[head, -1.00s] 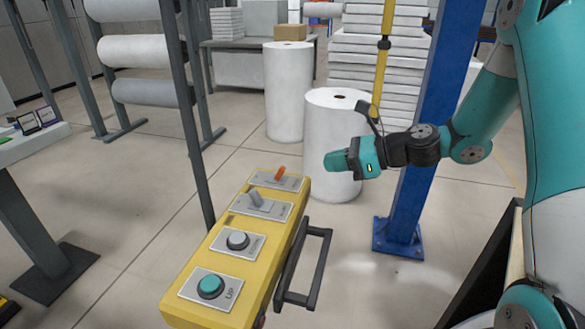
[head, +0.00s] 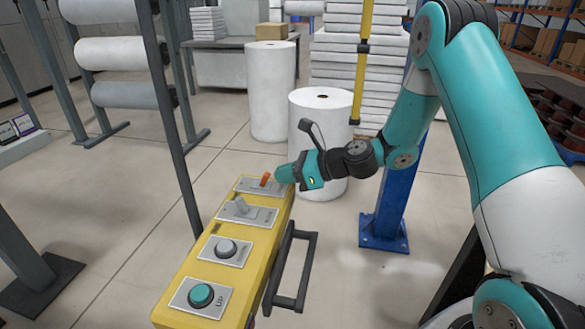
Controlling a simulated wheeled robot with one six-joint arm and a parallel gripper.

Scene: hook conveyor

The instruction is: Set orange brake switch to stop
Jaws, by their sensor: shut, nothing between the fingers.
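The orange brake switch (head: 265,180) is a small lever on a grey plate at the far end of a yellow control box (head: 192,262). It leans slightly; its plate's lettering is too small to read. My gripper (head: 279,175) is shut and empty, its teal tip just right of the orange lever. The tip is close to the lever; I cannot tell whether they touch. The tip covers part of the switch plate's right side.
A blue post (head: 385,215) and white rolls (head: 318,110) stand behind my arm.

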